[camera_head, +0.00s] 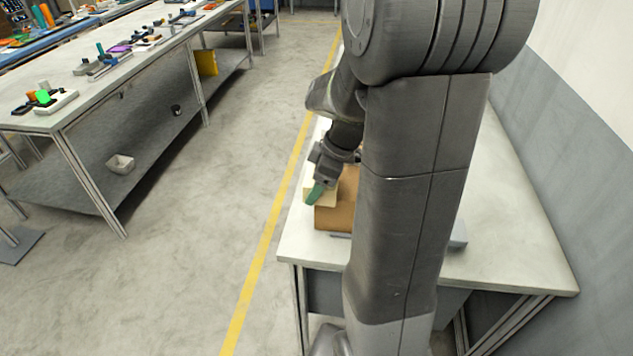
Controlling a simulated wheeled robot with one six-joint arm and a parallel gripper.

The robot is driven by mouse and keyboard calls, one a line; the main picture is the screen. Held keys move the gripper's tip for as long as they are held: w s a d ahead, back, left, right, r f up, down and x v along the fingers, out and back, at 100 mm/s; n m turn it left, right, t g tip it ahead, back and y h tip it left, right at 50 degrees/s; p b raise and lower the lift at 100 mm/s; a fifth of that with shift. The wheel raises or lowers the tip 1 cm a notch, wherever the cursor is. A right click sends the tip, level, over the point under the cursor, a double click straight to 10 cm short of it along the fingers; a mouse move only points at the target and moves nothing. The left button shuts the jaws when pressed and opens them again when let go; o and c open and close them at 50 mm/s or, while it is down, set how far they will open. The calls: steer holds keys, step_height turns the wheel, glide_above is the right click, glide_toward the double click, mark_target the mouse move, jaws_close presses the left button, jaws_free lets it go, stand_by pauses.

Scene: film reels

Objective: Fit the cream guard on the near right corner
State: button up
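A brown box (338,216) stands on the pale table (293,249) on the right, largely hidden behind my arm. A cream piece (329,198), perhaps a guard, shows at the box's left side, at its upper edge. My gripper (317,194) points down in front of the cream piece, and a green fingertip overlaps it in the picture. I cannot tell whether the gripper touches or holds it, or whether its fingers are open. The box's right side and its near right corner are hidden by my arm.
A grey flat thing (458,235) shows at the right of my arm on the same table. The table's right part is clear, beside a wall (590,150). A long workbench (75,95) with tools stands left, across an open floor with a yellow line (262,245).

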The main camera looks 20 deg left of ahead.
steer(key=shift+s+d+f+b, duration=0.1)
steer(key=shift+f+b, duration=0.2)
steer(key=o, duration=1)
steer(key=shift+s, duration=0.2)
steer(key=shift+f, duration=0.1)
steer(key=shift+w+r+p, duration=0.3)
steer(key=shift+r+p, duration=0.5)
steer(key=shift+p, duration=0.2)
steer(key=b+v, duration=0.1)
steer(key=v, duration=1.1)
steer(key=shift+f, duration=0.1)
